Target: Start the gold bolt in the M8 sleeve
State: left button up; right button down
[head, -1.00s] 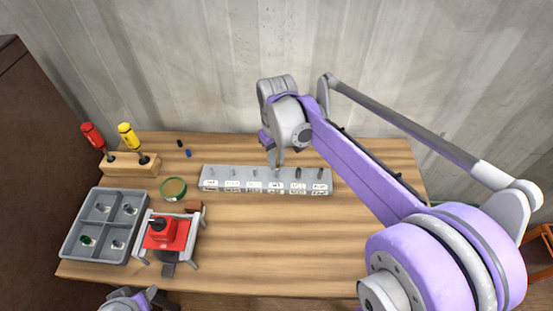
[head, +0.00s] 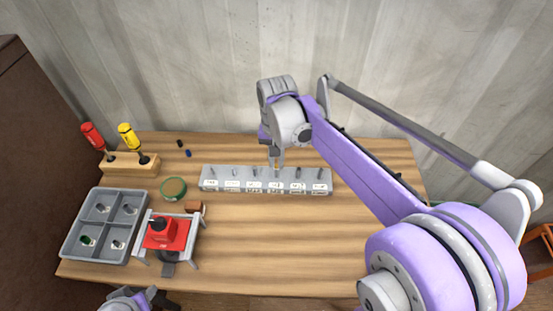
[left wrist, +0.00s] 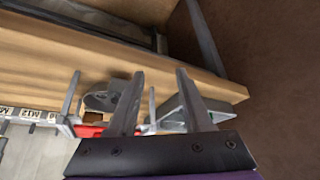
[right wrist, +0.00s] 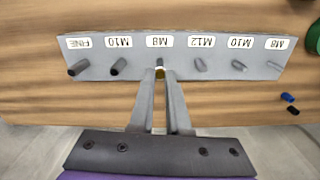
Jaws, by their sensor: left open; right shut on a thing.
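My right gripper (right wrist: 160,76) is shut on a small gold bolt (right wrist: 160,73), which shows as a sliver between its fingertips. It is at the sleeve position behind the M8 label (right wrist: 159,41) in the middle of the grey sleeve block (right wrist: 200,70). The fingertips hide the sleeve there, and I cannot tell whether the bolt is in it or just above. Another M8 label (right wrist: 277,44) is at the block's right end in the right wrist view. In the head view the right gripper (head: 276,163) is over the block (head: 222,187). My left gripper (left wrist: 160,78) is open and empty.
At left are a grey compartment tray (head: 96,226) with small parts, a red fixture (head: 170,234) on a stand and a green-rimmed dish (head: 173,188). A wooden block (head: 125,168) holds red and yellow screwdrivers. The tabletop (head: 270,240) in front of the sleeve block is clear.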

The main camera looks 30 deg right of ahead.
jog(key=m, duration=0.7)
jog(key=c, duration=0.8)
grip_release()
jog(key=shift+r+p, duration=1.55)
jog(key=shift+r, duration=1.55)
pick_arm(q)
jog(key=r, duration=0.1)
jog(key=w+r, duration=0.1)
jog(key=r, duration=0.1)
jog(key=w+r, duration=0.1)
jog(key=shift+r, duration=0.2)
pick_arm(e)
jog(key=shift+f, duration=0.1)
pick_arm(q)
jog(key=shift+s, duration=0.1)
pick_arm(e)
jog(key=shift+s+f, duration=0.1)
